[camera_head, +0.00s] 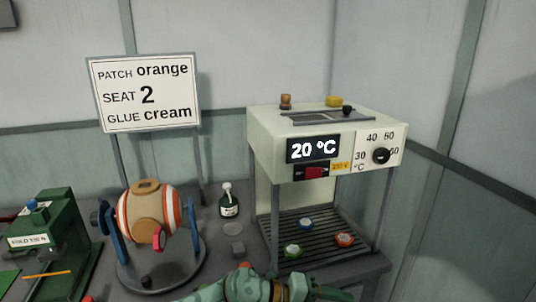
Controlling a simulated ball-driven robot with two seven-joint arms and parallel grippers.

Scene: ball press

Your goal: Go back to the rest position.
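A green part of one of my arms (245,287) shows at the bottom edge, in front of the table. I cannot tell which arm it belongs to. No gripper fingers can be made out, and both grippers seem to be out of the picture. An orange, white and tan ball (150,213) sits between the blue arms of a round stand (187,277). No gripper is seen touching it.
A cream machine (262,145) reading 20 °C stands right, with several coloured discs on its slatted shelf (318,232). A green press (50,240) stands left. A sign (145,93) reads patch orange, seat 2, glue cream.

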